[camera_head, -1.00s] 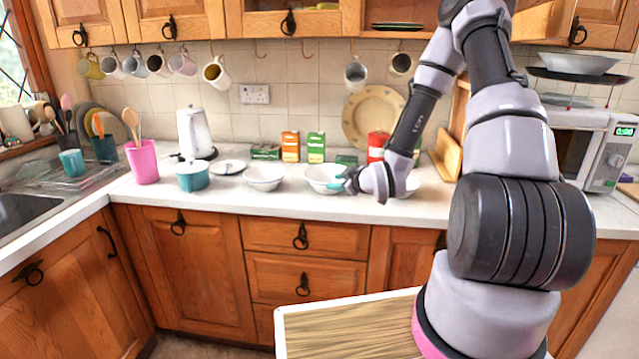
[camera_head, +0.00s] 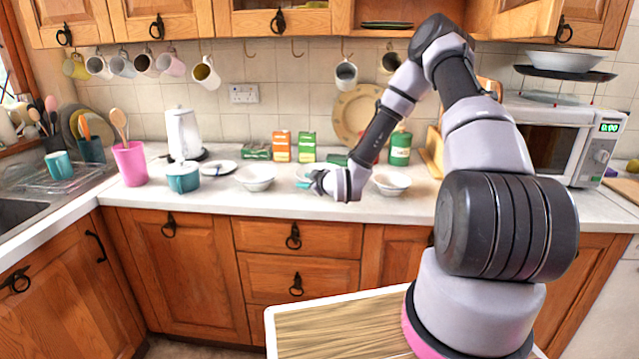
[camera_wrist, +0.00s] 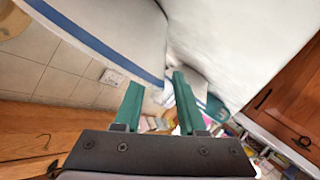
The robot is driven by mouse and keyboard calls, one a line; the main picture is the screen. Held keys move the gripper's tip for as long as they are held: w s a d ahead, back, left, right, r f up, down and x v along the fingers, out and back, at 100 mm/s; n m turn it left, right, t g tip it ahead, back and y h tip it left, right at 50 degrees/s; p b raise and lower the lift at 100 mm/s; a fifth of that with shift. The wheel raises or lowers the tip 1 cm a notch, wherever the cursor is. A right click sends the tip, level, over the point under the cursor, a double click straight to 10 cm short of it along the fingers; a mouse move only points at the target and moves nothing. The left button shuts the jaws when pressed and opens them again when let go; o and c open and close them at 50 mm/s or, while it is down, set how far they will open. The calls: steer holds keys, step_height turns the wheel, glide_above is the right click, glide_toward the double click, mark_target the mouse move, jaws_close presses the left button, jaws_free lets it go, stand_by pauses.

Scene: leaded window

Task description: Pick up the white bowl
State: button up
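Three white bowls stand in a row on the counter: a left bowl (camera_head: 256,178), a middle bowl (camera_head: 318,168) partly hidden by my gripper, and a right bowl (camera_head: 391,184). My gripper (camera_head: 303,181) is low at the front of the middle bowl, its teal fingers pointing left, toward the gap beside the left bowl. In the wrist view, the two green fingers (camera_wrist: 156,82) are apart. A large white surface with a blue stripe (camera_wrist: 110,30) is close by, seemingly a bowl. Contact cannot be told.
A teal pot (camera_head: 183,177) and pink utensil holder (camera_head: 131,163) stand to the left. Boxes (camera_head: 282,147) and a green canister (camera_head: 400,148) stand behind the bowls. Another white bowl (camera_head: 570,62) sits high above the microwave (camera_head: 560,140). Mugs hang above.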

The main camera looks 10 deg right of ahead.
steer(key=shift+w+a+f, duration=0.15)
steer(key=shift+w, duration=0.3)
jaws_close()
stand_by(1.1)
